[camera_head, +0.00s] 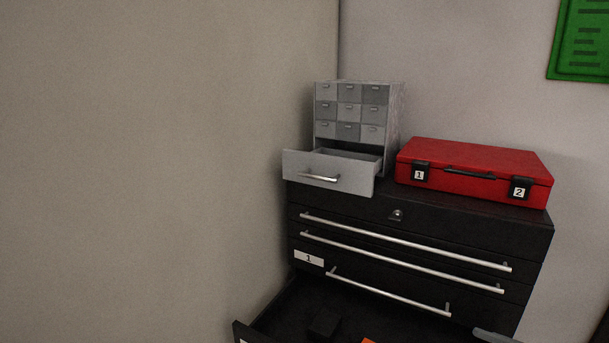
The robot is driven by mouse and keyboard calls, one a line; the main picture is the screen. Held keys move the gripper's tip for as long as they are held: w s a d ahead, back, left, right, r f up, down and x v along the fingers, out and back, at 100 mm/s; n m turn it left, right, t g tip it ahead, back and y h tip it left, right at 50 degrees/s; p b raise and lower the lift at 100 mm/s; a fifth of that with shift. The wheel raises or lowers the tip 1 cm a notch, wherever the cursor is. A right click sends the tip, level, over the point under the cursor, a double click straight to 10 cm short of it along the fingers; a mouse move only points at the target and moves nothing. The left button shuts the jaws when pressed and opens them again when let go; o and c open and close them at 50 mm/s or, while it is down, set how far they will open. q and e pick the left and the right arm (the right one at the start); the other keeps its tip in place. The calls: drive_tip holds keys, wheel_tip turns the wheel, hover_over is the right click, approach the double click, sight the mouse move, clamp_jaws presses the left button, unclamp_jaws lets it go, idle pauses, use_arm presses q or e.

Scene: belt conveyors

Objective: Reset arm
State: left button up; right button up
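Neither of my grippers can be made out in the head view. A small grey shape (493,337) is cut off by the bottom edge at the lower right, and I cannot tell what it is.
A black tool cabinet (530,235) stands in the corner, its lower drawer (290,300) open with a dark object and an orange piece inside. On top are a grey drawer organizer (393,125) with its bottom drawer (300,167) pulled out and a closed red case (490,160). A wall fills the left.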

drive_tip(key=s+a+f+m+g+h, duration=0.4)
drive_tip(key=a+f, duration=0.5)
drive_tip(key=a, duration=0.5)
use_arm(q)
wheel_tip(320, 180, down, 6)
drive_tip(key=s+b, duration=0.2)
drive_tip(key=b, duration=0.2)
drive_tip(key=shift+s+g, duration=0.3)
use_arm(e)
drive_tip(key=s+a+f+m+g+h, duration=0.2)
drive_tip(key=s+a+f+m+h, duration=0.1)
drive_tip(key=s+f, duration=0.8)
drive_tip(key=shift+s+a+f+m+h, duration=0.15)
drive_tip(key=shift+s+f+m+h, duration=0.25)
drive_tip(key=shift+h, duration=0.4)
drive_tip(key=shift+s, duration=0.1)
